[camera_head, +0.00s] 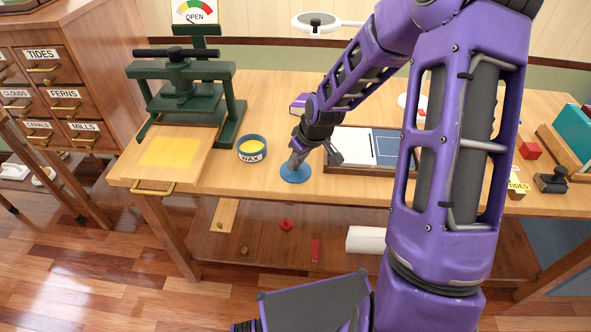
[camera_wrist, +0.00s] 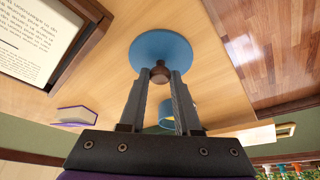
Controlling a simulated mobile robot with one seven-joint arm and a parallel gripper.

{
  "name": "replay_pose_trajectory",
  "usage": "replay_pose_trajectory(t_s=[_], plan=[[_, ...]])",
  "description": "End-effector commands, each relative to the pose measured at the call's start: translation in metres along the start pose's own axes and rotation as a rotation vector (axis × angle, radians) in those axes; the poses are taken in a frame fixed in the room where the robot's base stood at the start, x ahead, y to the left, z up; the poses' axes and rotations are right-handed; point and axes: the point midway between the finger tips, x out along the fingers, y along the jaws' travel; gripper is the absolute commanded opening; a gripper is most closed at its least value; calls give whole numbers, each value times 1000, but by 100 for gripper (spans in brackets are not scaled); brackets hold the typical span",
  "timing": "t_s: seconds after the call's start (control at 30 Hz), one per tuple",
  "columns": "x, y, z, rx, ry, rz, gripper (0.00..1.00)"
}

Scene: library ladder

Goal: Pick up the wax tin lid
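The wax tin lid (camera_head: 295,173) is a round blue disc on the wooden table, to the right of the blue tin. In the wrist view the lid (camera_wrist: 163,52) shows a small brown knob in its middle. My gripper (camera_head: 297,157) points down over the lid. Its fingers (camera_wrist: 161,74) are close together, one on each side of the knob, and appear to touch it. The lid looks to be at or very near the table surface; any small gap cannot be made out. The blue wax tin (camera_head: 252,150), with yellow wax inside, is open.
A green press (camera_head: 183,90) with a yellow-topped board (camera_head: 170,152) stands at the left. A framed tray with papers (camera_head: 362,148) lies right of my gripper. A round white lamp (camera_head: 314,22) is behind. The table's front edge (camera_head: 330,193) is close to the lid.

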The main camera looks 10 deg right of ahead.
Motion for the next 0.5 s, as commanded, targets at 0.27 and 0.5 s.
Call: replay_pose_trajectory(t_s=[0.27, 0.5], plan=[[0, 0, 0, 0, 0, 0, 0], [-2, 0, -1, 0, 0, 0, 0]])
